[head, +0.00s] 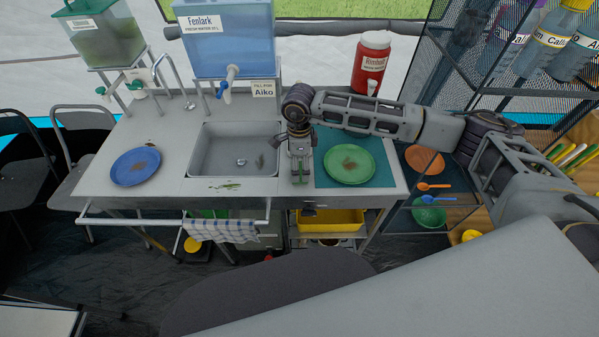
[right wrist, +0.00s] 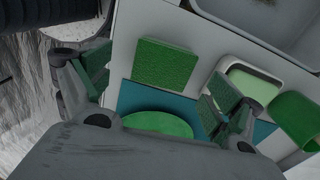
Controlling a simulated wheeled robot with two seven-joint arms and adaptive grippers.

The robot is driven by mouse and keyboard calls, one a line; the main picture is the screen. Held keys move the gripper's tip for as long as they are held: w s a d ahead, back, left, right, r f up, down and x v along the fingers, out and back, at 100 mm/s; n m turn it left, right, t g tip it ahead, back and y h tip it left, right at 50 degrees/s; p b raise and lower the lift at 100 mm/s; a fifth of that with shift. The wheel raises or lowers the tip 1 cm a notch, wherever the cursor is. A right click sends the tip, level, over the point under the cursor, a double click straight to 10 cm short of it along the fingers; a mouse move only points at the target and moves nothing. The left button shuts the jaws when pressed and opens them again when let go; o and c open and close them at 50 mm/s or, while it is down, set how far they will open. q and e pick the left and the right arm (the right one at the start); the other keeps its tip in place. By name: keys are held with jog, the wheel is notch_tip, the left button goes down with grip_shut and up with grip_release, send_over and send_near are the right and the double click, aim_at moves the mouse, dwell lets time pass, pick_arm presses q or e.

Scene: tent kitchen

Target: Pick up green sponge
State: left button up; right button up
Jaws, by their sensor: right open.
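The green sponge (right wrist: 165,65) shows in the right wrist view as a rectangular block on the pale counter, at the edge of the teal mat (right wrist: 128,97). My right gripper (head: 299,178) points down over the counter between the sink and the green plate (head: 349,164) in the head view. In the right wrist view its fingers (right wrist: 158,88) are spread apart, with the sponge showing between them and nothing held. In the head view the gripper mostly hides the sponge. My left gripper is not in view.
The sink (head: 236,151) lies left of my right gripper, and a blue plate (head: 135,166) is further left. A blue water tank (head: 228,38) and a red jug (head: 371,65) stand behind. A pale green tray (right wrist: 250,82) and a green object (right wrist: 298,118) show in the right wrist view.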

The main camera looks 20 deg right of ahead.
aim_at(300, 169)
jog(key=f, duration=0.3)
jog(key=shift+w+d+p, duration=0.15)
jog(key=shift+w+p, duration=0.05)
jog(key=shift+p, duration=0.15)
jog(key=shift+f, duration=0.65)
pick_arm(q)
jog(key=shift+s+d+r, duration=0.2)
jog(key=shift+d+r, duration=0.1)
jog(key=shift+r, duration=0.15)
pick_arm(e)
jog(key=c, duration=0.8)
